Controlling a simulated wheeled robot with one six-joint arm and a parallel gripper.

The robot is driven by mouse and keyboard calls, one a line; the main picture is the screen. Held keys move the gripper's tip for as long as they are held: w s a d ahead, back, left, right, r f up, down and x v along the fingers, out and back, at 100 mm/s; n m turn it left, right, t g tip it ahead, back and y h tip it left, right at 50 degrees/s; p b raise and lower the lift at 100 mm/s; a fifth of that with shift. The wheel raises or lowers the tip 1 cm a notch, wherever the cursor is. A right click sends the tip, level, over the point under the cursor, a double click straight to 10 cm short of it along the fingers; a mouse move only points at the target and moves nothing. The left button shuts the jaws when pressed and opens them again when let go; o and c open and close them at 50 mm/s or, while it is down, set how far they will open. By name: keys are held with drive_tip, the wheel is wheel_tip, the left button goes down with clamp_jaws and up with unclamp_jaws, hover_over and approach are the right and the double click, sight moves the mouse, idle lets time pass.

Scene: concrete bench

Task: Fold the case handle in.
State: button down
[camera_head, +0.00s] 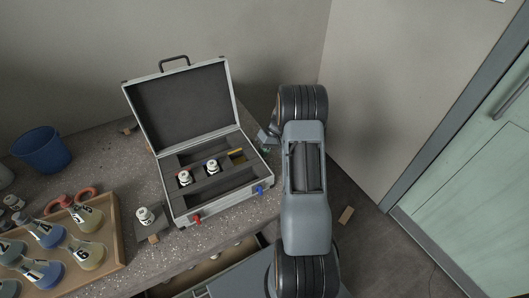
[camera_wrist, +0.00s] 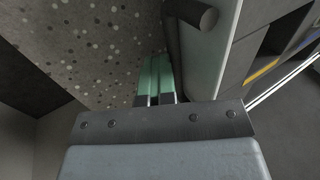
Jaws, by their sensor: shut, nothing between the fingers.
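The silver-edged case (camera_head: 218,205) stands open on the bench with its dark-lined lid (camera_head: 183,105) raised. A dark handle (camera_head: 174,62) stands up from the lid's top edge in the head view. My gripper (camera_head: 264,149) is low beside the case's right side, partly hidden by my arm. In the wrist view its green fingers (camera_wrist: 155,78) are shut and empty, close beside the case's outer wall (camera_wrist: 208,55). A dark round-ended bar (camera_wrist: 195,18) sticks out from that wall near the fingers. I cannot tell whether they touch it.
White bottles (camera_head: 212,166) sit inside the case, and another (camera_head: 145,216) stands left of it. A wooden tray (camera_head: 118,246) of flasks and a blue bucket (camera_head: 42,150) are farther left. Red (camera_head: 196,218) and blue (camera_head: 259,190) latches are on the front. The bench's right edge is close to the case.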

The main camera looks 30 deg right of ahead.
sight(270, 155)
drive_tip(key=shift+d+f, duration=0.1)
drive_tip(key=shift+d, duration=0.2)
drive_tip(key=d+b, duration=0.1)
drive_tip(key=d+f, duration=0.1)
drive_tip(key=d, duration=0.1)
drive_tip(key=shift+b, duration=0.35)
drive_tip(key=d+v, duration=0.1)
drive_tip(key=v, duration=0.9)
drive_tip(key=shift+d, duration=0.15)
